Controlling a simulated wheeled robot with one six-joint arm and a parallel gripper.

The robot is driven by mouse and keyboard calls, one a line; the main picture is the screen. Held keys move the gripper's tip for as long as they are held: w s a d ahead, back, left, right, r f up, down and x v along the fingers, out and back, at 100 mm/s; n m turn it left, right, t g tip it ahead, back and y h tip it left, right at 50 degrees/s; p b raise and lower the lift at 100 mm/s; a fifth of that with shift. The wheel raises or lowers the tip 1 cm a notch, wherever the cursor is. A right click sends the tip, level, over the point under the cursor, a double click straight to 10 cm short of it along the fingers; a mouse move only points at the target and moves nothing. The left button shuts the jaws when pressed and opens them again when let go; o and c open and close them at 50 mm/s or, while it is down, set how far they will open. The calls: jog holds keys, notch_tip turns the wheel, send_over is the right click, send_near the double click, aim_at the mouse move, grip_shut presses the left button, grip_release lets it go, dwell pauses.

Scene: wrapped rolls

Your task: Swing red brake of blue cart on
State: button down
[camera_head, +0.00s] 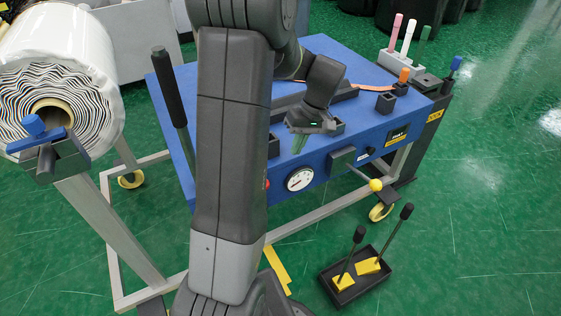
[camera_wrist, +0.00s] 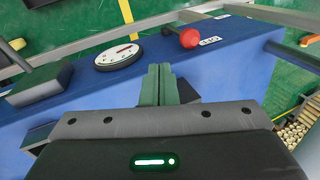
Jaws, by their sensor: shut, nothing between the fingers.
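The blue cart (camera_head: 340,60) stands in the middle of the head view, with its blue body also in the wrist view (camera_wrist: 235,65). A red ball knob (camera_wrist: 190,38) sits on its front beside a small white label. In the head view only a sliver of red (camera_head: 267,184) shows past my arm, left of the round gauge. My gripper (camera_head: 298,144) is above the cart's front edge, its green fingers pointing down. In the wrist view the fingers (camera_wrist: 158,84) are together and empty, apart from the red knob, which lies ahead and to the right.
A round gauge (camera_head: 299,179) and a yellow-knobbed lever (camera_head: 375,185) are on the cart's front. A black-handled lever (camera_head: 168,85) rises at its left. A wrapped roll (camera_head: 60,60) is at the left. A black tray (camera_head: 355,275) with two levers lies on the open green floor.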

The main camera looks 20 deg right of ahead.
jog(key=x, duration=0.3)
jog(key=a+b+x, duration=0.1)
jog(key=x, duration=0.7)
jog(key=shift+w+a+r+b, duration=0.15)
jog(key=shift+w+a+b, duration=0.15)
jog(key=shift+w+b, duration=0.1)
jog(key=shift+a, duration=0.6)
